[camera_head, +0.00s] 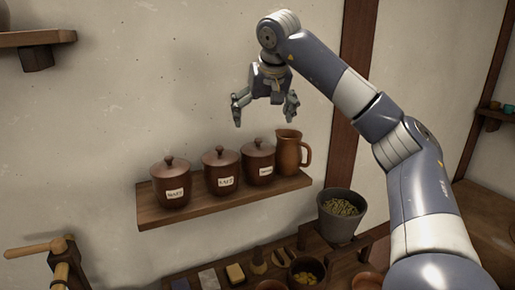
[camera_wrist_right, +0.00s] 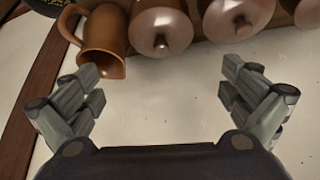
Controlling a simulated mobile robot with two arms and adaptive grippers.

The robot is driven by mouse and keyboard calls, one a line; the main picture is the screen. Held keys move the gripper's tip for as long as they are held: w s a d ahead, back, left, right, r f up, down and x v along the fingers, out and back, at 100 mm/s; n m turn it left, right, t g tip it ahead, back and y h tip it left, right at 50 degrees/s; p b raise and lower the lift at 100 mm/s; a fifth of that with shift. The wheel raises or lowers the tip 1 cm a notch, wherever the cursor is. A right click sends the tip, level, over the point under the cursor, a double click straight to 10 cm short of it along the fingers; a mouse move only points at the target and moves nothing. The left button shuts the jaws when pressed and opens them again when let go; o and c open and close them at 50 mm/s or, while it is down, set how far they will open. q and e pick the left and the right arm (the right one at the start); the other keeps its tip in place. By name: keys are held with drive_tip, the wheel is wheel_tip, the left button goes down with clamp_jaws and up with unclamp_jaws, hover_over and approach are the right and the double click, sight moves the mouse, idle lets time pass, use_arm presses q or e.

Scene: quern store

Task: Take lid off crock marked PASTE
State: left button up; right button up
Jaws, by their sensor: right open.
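Three brown lidded crocks stand in a row on a wooden wall shelf (camera_head: 222,202): a left crock (camera_head: 170,184), a middle crock (camera_head: 221,173) and a right crock (camera_head: 257,163). Each has a knobbed lid on and a white label. The middle label seems to read SALT; the others are too small to read surely. My right gripper (camera_head: 264,108) is open and empty, above the middle and right crocks. In the right wrist view, the right crock's lid (camera_wrist_right: 163,20) and the middle crock's lid (camera_wrist_right: 240,12) show beyond the open fingers (camera_wrist_right: 160,85). My left gripper is out of view.
A brown jug (camera_head: 288,153) stands at the shelf's right end, close to the right crock; it also shows in the wrist view (camera_wrist_right: 103,42). Below are a grey bucket (camera_head: 340,222) and a bowl (camera_head: 307,271). The wall above the crocks is clear.

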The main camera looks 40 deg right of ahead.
sight(258, 139)
drive_tip(key=x, duration=0.3)
drive_tip(key=shift+a+f+p, duration=0.1)
drive_tip(key=shift+f+p, duration=0.1)
drive_tip(key=shift+p, duration=0.1)
drive_tip(key=shift+p+x, duration=0.4)
drive_tip(key=shift+x, duration=0.35)
drive_tip(key=p+x, duration=0.1)
drive_tip(key=x, duration=0.2)
drive_tip(key=shift+a+f+p, duration=0.1)
drive_tip(key=shift+f+p, duration=0.1)
drive_tip(key=shift+p, duration=0.1)
drive_tip(key=shift+w+f, duration=0.15)
drive_tip(key=shift+f, duration=0.3)
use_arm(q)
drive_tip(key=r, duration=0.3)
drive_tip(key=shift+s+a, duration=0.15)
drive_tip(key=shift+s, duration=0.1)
use_arm(e)
drive_tip(key=c, duration=1.1)
